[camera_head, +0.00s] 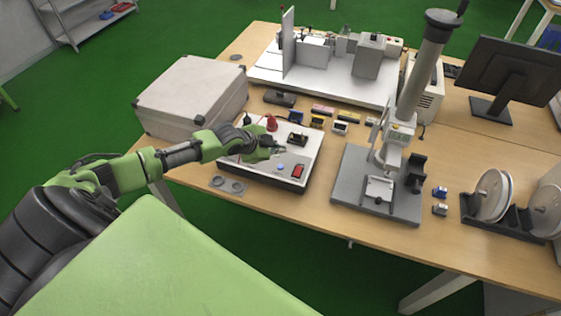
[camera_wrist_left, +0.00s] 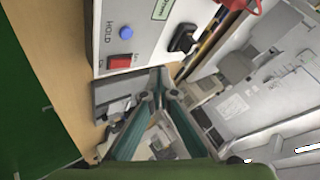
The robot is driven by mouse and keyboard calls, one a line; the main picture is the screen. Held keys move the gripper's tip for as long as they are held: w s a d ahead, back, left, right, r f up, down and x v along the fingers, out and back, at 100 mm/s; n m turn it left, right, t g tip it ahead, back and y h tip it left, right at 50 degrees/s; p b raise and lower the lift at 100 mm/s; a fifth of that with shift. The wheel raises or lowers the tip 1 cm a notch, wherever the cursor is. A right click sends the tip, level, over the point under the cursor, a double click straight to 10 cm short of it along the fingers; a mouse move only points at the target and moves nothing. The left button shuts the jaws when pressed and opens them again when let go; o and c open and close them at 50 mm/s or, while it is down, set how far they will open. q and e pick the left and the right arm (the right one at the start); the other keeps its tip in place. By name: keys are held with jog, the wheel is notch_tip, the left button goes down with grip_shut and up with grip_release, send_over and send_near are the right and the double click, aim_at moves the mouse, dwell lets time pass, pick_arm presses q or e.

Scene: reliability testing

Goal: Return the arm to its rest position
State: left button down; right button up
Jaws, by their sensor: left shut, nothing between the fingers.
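My left arm comes in from the left in the head view and reaches over the table. My left gripper (camera_head: 275,151) is shut and empty, above the white control box (camera_head: 246,168). In the left wrist view the fingertips (camera_wrist_left: 158,97) meet beside the same box (camera_wrist_left: 110,18). The box has a red switch (camera_head: 298,171) and a blue button (camera_head: 281,167); in the wrist view the button (camera_wrist_left: 126,32) has the word HOLD beside it. My right gripper is in neither view.
A grey case (camera_head: 190,90) stands left of the control box, close to my arm. A test stand with a tall column (camera_head: 420,70) stands to the right. A monitor (camera_head: 508,70), a reel rack (camera_head: 495,220) and a large machine (camera_head: 325,75) also occupy the table (camera_head: 310,205).

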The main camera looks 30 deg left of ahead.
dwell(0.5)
pick_arm(q)
jog(key=s+d+f+n+g+h, duration=0.1)
jog(key=s+d+f+n+g, duration=0.2)
jog(key=s+d, duration=1.5)
jog(key=s+r+n+g+y, duration=0.1)
jog(key=s+r+n, duration=0.15)
jog(key=s, duration=0.45)
jog(key=s+r+n+g+y, duration=0.15)
jog(key=s+n, duration=0.25)
jog(key=s, duration=0.4)
notch_tip(320, 180, down, 31)
jog(key=s+g+b, duration=0.1)
jog(key=s+b, duration=0.1)
jog(key=b, duration=0.3)
jog(key=s+a+f+b, duration=0.1)
jog(key=s+f+b, duration=0.1)
jog(key=s+f, duration=0.6)
jog(key=s+a+f+g+b, duration=0.1)
jog(key=s+a+f, duration=0.1)
jog(key=s+f, duration=0.6)
notch_tip(320, 180, down, 4)
jog(key=shift+a+r+m+b, duration=0.15)
jog(key=shift+a+m+b, duration=0.15)
jog(key=shift+m+b, duration=0.1)
